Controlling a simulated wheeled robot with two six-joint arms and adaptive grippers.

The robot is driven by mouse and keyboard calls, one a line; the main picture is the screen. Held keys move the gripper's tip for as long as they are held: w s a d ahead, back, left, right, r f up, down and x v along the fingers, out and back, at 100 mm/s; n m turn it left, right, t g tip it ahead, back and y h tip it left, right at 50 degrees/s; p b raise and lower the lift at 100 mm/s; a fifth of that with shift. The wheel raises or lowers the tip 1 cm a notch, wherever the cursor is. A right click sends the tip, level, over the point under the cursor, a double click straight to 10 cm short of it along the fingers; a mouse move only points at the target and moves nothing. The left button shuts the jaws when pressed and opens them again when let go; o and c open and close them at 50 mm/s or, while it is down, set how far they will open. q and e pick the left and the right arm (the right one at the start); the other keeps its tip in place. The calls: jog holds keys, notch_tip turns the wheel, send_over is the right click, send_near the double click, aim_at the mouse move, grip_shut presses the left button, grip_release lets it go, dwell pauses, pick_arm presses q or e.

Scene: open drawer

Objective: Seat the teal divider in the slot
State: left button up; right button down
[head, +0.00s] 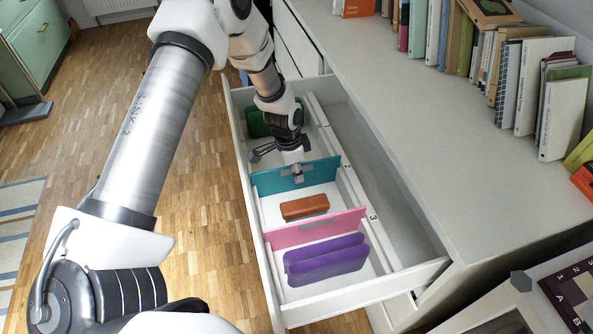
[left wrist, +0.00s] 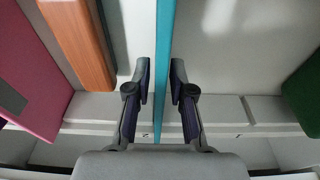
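The teal divider (head: 322,171) stands upright across the open drawer, between the green block and the brown block. Its right end is close to the side rail (head: 352,187) near the number 2. I cannot tell how deep its lower edge sits. My left gripper (head: 297,172) is down over the divider's middle. In the left wrist view, the teal divider (left wrist: 164,45) runs edge-on between the two fingers of the left gripper (left wrist: 162,82). The fingers are on either side of it, with narrow gaps showing, so the gripper looks open. My right gripper is in no view.
A brown block (head: 304,207) lies in the compartment in front. A pink divider (head: 315,229) stands near the number 3, with purple objects (head: 326,262) beyond it. A green block (head: 258,123) lies behind the teal divider. Books (head: 517,75) line the cabinet top.

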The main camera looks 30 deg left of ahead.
pick_arm(q)
jog(key=shift+r, duration=0.25)
jog(key=r+p, duration=0.1)
jog(key=r, duration=0.3)
jog(key=s+r, duration=0.1)
jog(key=r, duration=0.3)
jog(key=a+r+p, duration=0.1)
jog(key=r, duration=0.2)
jog(key=shift+s+a+r+p, duration=0.1)
jog(key=shift+s+r+p, duration=0.1)
jog(key=shift+r+p, duration=0.2)
